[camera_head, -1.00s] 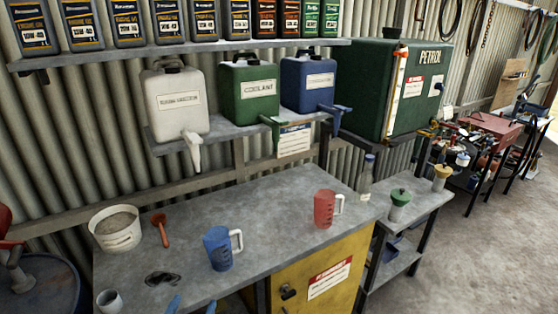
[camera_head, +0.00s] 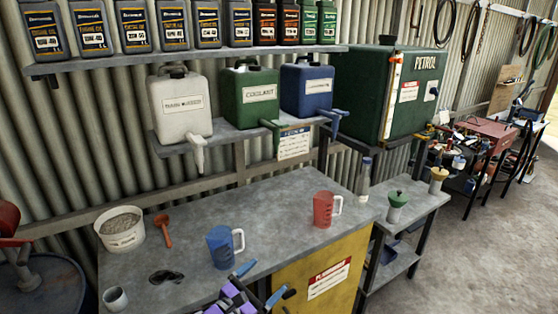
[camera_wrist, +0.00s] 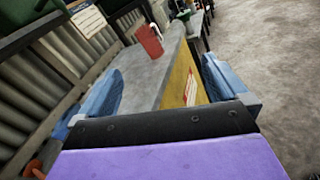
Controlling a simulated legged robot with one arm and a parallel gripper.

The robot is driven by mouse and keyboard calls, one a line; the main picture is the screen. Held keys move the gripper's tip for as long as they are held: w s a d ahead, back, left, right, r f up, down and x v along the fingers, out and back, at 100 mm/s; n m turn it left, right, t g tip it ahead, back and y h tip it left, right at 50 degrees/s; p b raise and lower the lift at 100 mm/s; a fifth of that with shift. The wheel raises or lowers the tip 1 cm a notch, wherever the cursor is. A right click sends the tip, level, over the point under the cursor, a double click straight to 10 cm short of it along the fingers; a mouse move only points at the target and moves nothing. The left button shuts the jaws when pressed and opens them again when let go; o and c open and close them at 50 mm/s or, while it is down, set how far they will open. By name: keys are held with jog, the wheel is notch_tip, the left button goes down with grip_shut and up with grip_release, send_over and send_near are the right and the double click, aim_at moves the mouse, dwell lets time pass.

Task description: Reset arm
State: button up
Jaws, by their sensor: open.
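My gripper (camera_head: 260,285) shows at the bottom of the head view, in front of the bench's front edge. Its two blue fingers are spread apart, with nothing between them. In the wrist view the fingers of my gripper (camera_wrist: 160,85) stand wide on either side of the bench corner. A blue measuring jug (camera_head: 220,248) stands upright on the bench just beyond the gripper, apart from it. A red measuring jug (camera_head: 323,210) stands further right; it also shows at the top of the wrist view (camera_wrist: 149,40).
The grey bench (camera_head: 275,215) also holds a white bucket (camera_head: 122,236), an orange scoop (camera_head: 163,231) and a small cup (camera_head: 115,299). A yellow cabinet (camera_head: 345,265) stands below. Jerrycans with taps sit on the shelf above. Open floor (camera_head: 480,250) lies at right.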

jog(key=s+d+r+m+g+h, duration=0.2)
jog(key=d+r+m+g, duration=0.15)
jog(key=d, duration=0.45)
jog(key=s+d+r+m+g+h, duration=0.1)
jog(key=s+d+r+m+g, duration=0.2)
jog(key=d, duration=0.4)
jog(key=s+d+m+g+y, duration=0.2)
jog(key=s+d+m+g, duration=0.55)
jog(key=s+d, duration=0.25)
jog(key=s+d+m+g+y, duration=0.2)
jog(key=s+m+y, duration=0.35)
jog(key=s, duration=0.55)
jog(key=s+a+m+y, duration=0.5)
jog(key=s+a+y, duration=0.1)
jog(key=s+a, duration=0.2)
jog(key=shift+s+t, duration=0.3)
jog(key=shift+s, duration=0.15)
jog(key=shift+a+m+y, duration=0.1)
jog(key=shift+m+y, duration=0.15)
jog(key=shift+c, duration=0.5)
